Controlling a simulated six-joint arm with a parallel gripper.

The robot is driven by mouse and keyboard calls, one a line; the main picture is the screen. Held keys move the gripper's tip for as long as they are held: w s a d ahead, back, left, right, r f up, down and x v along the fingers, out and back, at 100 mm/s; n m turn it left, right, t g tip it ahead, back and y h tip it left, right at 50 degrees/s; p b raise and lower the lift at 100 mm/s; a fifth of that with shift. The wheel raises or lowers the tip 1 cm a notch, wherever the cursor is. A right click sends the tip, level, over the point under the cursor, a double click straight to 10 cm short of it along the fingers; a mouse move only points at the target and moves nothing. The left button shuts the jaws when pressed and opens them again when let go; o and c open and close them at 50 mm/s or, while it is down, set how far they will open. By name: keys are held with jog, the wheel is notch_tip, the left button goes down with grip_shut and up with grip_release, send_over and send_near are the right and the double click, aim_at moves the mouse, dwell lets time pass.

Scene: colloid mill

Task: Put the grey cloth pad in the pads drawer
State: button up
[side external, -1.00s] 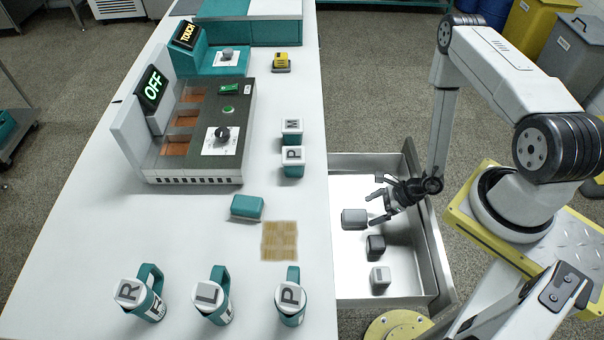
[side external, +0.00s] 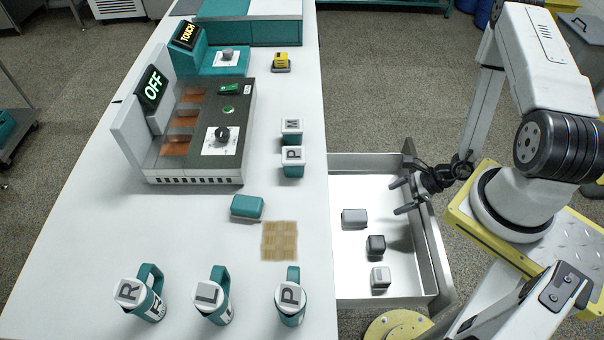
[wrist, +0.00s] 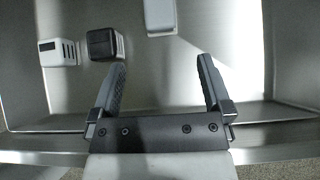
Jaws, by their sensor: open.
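A grey block-shaped pad (side external: 354,218) lies on the floor of the open metal drawer (side external: 415,287), toward the table side. It looks like the grey cloth pad; in the wrist view, part of the pad (wrist: 160,14) shows at the top edge. My gripper (side external: 400,197) is open and empty over the drawer's right side, to the right of the pad and apart from it. In the wrist view my gripper (wrist: 160,66) has nothing between its fingers.
A dark-topped block (side external: 375,245) and a light block (side external: 380,278) also lie in the drawer. On the table are a teal block (side external: 247,207), a tan woven mat (side external: 280,241), teal mugs (side external: 290,303) and a machine reading OFF (side external: 195,130).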

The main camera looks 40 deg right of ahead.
jog(key=shift+w+r, duration=0.1)
dwell(0.5)
jog(key=w+a+r+n+g+h, duration=0.1)
jog(key=w+a+r+n+h, duration=0.1)
jog(key=r+n, duration=0.7)
jog(key=w+a+r+n+g+h, duration=0.1)
jog(key=w+a+r+n+h, duration=0.1)
jog(key=r+n, duration=0.7)
jog(key=w+a+r+n+g+h, duration=0.1)
jog(key=w+a+r+n+h, duration=0.1)
jog(key=r+n, duration=0.7)
jog(key=shift+w+a+r+g, duration=0.45)
jog(key=shift+w+a, duration=0.45)
jog(key=shift+a, duration=0.3)
